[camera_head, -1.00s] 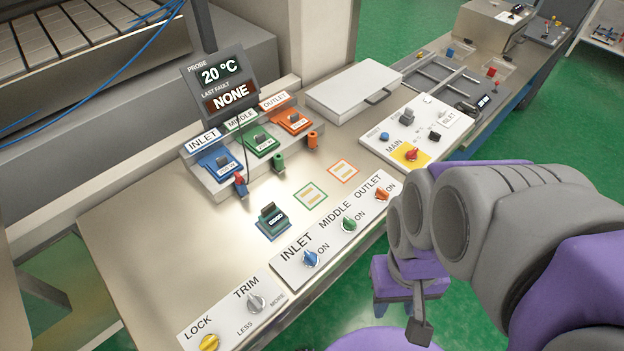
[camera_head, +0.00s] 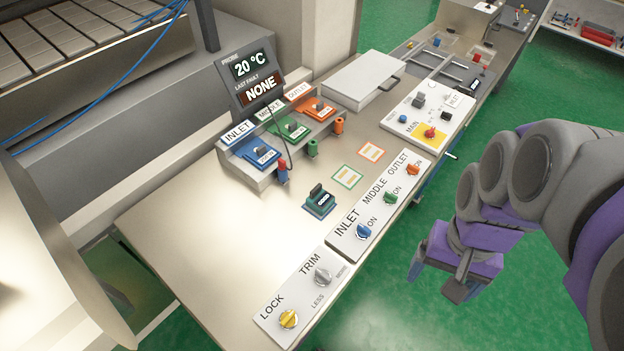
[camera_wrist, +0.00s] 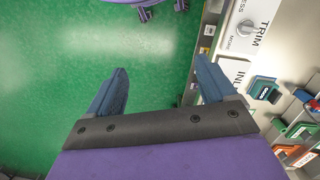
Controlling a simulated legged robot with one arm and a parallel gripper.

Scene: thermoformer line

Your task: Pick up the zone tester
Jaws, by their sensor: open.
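The small dark teal block with a raised grip and a small display, which looks like the zone tester (camera_head: 320,200), stands on a blue-edged square on the bench. It also shows at the right of the wrist view (camera_wrist: 264,89). My gripper (camera_head: 437,285) hangs over the green floor, off the bench's front edge, to the right of the block and apart from it. In the wrist view my gripper (camera_wrist: 162,78) has its two blue fingers spread, with only floor between them.
Blue (camera_head: 262,153), green (camera_head: 291,130) and orange (camera_head: 318,108) modules sit in a rack behind. A display (camera_head: 254,78) stands over them. Knob panels (camera_head: 378,205) line the front edge. Green (camera_head: 347,177) and orange (camera_head: 371,152) squares are empty. The bench's left part is clear.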

